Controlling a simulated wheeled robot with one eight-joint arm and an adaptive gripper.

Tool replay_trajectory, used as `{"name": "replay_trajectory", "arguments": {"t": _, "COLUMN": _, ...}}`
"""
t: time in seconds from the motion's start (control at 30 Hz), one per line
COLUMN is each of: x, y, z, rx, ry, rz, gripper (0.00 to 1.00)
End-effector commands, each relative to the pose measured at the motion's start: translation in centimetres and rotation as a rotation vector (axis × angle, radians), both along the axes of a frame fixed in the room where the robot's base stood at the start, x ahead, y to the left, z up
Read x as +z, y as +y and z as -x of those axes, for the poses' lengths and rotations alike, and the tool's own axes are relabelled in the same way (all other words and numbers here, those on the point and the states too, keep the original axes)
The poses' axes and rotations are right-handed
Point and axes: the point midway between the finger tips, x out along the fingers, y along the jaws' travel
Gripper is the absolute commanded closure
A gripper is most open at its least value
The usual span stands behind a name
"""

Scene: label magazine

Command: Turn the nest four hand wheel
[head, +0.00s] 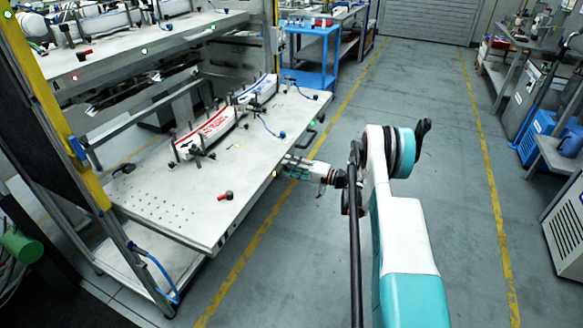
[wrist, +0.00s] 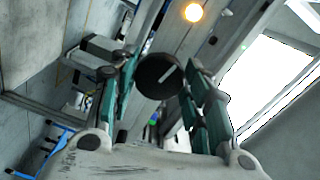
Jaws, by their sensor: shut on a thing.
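A dark round hand wheel (wrist: 157,76) with a pale line across its face sits between my fingertips in the wrist view. My gripper (wrist: 162,72) is shut on it, with one teal-padded finger on each side. In the head view my gripper (head: 296,167) reaches the right edge of the metal table (head: 150,198) from the aisle side. The wheel cannot be made out there. I cannot tell a nest number from these views.
A red-marked white part (head: 208,132) and a blue-marked one (head: 258,90) lie among upright posts on the table. A red-tipped lever (head: 225,195) is near its front. A lit lamp (wrist: 193,12) shows above the wheel. The aisle floor (head: 440,150) is clear.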

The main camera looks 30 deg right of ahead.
Motion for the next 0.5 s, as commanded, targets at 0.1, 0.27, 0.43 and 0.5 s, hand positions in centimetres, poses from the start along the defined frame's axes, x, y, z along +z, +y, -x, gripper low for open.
{"name": "replay_trajectory", "arguments": {"t": 0.1, "x": 0.01, "y": -0.08, "z": -0.03, "rx": -0.002, "ry": 0.056, "rz": -0.071, "gripper": 0.80}}
{"name": "replay_trajectory", "arguments": {"t": 0.27, "x": 0.02, "y": -0.09, "z": -0.02, "rx": -0.001, "ry": 0.120, "rz": -0.153, "gripper": 0.80}}
{"name": "replay_trajectory", "arguments": {"t": 0.43, "x": 0.03, "y": -0.08, "z": -0.01, "rx": -0.002, "ry": 0.166, "rz": -0.212, "gripper": 0.80}}
{"name": "replay_trajectory", "arguments": {"t": 0.5, "x": 0.03, "y": -0.09, "z": -0.02, "rx": -0.002, "ry": 0.179, "rz": -0.229, "gripper": 0.80}}
